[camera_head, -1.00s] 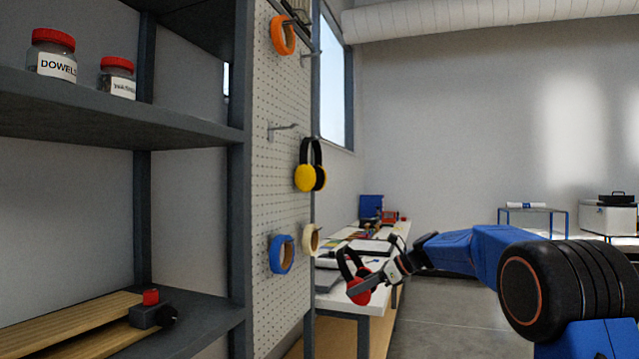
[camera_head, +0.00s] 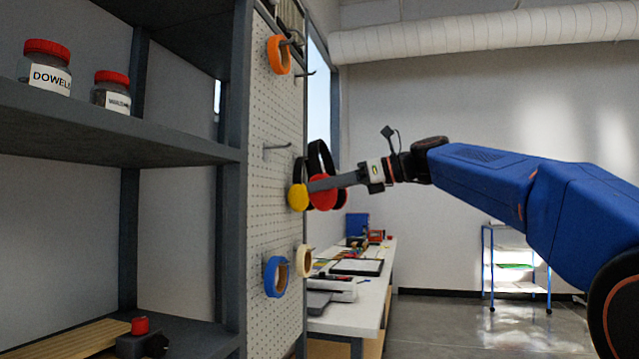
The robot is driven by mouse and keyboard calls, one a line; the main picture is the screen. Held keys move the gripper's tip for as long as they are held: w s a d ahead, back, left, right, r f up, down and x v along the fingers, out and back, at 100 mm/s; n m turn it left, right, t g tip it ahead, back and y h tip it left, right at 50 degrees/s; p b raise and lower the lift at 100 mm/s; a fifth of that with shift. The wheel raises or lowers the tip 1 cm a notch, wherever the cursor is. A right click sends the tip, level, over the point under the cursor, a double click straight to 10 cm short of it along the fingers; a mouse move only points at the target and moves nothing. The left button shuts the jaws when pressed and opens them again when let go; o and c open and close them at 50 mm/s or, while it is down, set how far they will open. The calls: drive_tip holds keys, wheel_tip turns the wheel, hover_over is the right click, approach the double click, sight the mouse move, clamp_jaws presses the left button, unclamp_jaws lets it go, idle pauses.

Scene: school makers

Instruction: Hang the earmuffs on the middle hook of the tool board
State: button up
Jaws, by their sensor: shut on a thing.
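My gripper (camera_head: 325,184) is shut on the red earmuffs (camera_head: 324,194), whose black headband arches up above the cup. I hold them in the air beside the tool board (camera_head: 263,205). Yellow earmuffs (camera_head: 298,198) with a black band hang on the board. From this view the red cup is just right of them and partly overlaps them; I cannot tell whether they touch. A bare hook (camera_head: 278,147) sticks out of the board at middle height, left of and above the yellow earmuffs.
Orange tape (camera_head: 278,55) hangs high on the board, with another bare hook (camera_head: 306,73) near it. Blue tape (camera_head: 275,277) and cream tape (camera_head: 304,261) hang low. A grey shelf (camera_head: 120,128) stands left. A workbench (camera_head: 365,315) lies behind. The floor at right is partly open.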

drive_tip(key=shift+s+a+r, duration=0.25)
drive_tip(key=shift+s+r, duration=0.15)
drive_tip(key=shift+r, duration=0.1)
drive_tip(key=x, duration=1)
drive_tip(key=shift+a+r, duration=0.15)
drive_tip(key=shift+a, duration=0.15)
idle(0.9)
drive_tip(key=shift+w+a, duration=0.1)
drive_tip(key=shift+w, duration=0.05)
drive_tip(key=shift+c, duration=0.6)
drive_tip(key=shift+f, duration=0.25)
